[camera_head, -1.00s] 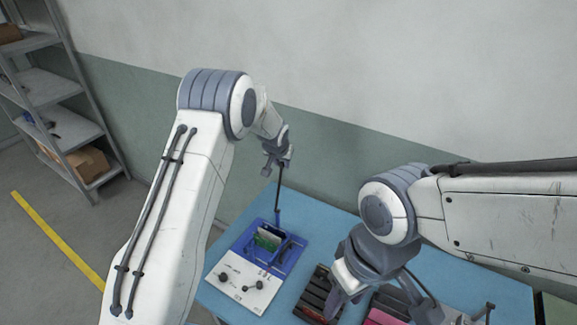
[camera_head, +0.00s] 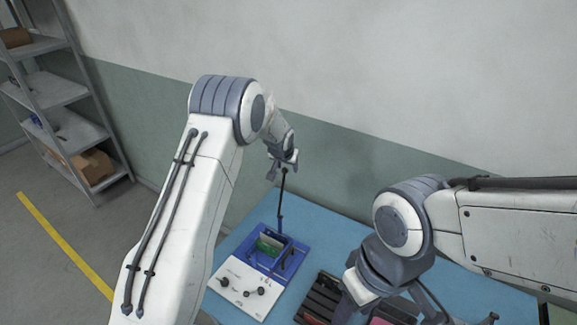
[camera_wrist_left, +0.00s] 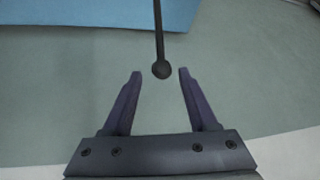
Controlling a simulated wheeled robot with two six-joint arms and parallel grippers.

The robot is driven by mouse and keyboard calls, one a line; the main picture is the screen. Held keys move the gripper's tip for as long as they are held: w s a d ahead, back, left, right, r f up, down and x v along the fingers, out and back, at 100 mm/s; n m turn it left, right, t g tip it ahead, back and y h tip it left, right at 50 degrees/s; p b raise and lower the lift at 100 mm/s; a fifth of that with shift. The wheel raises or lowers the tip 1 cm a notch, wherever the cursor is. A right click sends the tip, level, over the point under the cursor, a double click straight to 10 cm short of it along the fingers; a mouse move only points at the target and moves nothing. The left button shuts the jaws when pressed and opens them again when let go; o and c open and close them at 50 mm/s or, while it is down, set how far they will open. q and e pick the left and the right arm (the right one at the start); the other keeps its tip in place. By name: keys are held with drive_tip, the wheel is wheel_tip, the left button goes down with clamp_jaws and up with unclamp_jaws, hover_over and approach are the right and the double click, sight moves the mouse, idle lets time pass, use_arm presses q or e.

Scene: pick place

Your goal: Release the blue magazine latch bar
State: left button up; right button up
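The blue magazine fixture (camera_head: 292,263) sits on the blue table, with a green board (camera_head: 268,244) in its bay. A thin dark bar (camera_head: 281,203) stands up from its far edge, from a blue foot; I take it for the latch bar. My left gripper (camera_head: 282,170) is at the bar's top end. In the left wrist view the gripper (camera_wrist_left: 160,72) is open, and the bar's round knob (camera_wrist_left: 161,70) shows between the fingertips, with gaps on both sides. My right gripper (camera_head: 392,310) is low in the head view, partly cut off, fingers apart over the table's front.
A white panel (camera_head: 235,285) with black knobs is at the fixture's near side. A black slotted tray (camera_head: 318,300) lies to its right. The blue table (camera_head: 325,225) is clear behind the tray. A grey wall (camera_head: 400,80) stands behind; a shelf (camera_head: 60,95) is far left.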

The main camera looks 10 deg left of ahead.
use_arm(q)
drive_tip(key=shift+s+r+b, duration=0.25)
drive_tip(key=shift+r+b, duration=0.05)
drive_tip(key=shift+r, duration=0.15)
drive_tip(key=b+v, duration=0.3)
drive_tip(key=v, duration=0.6)
drive_tip(key=shift+r, duration=0.25)
use_arm(e)
drive_tip(key=shift+f, duration=1.95)
use_arm(q)
drive_tip(key=shift+s+d, duration=0.15)
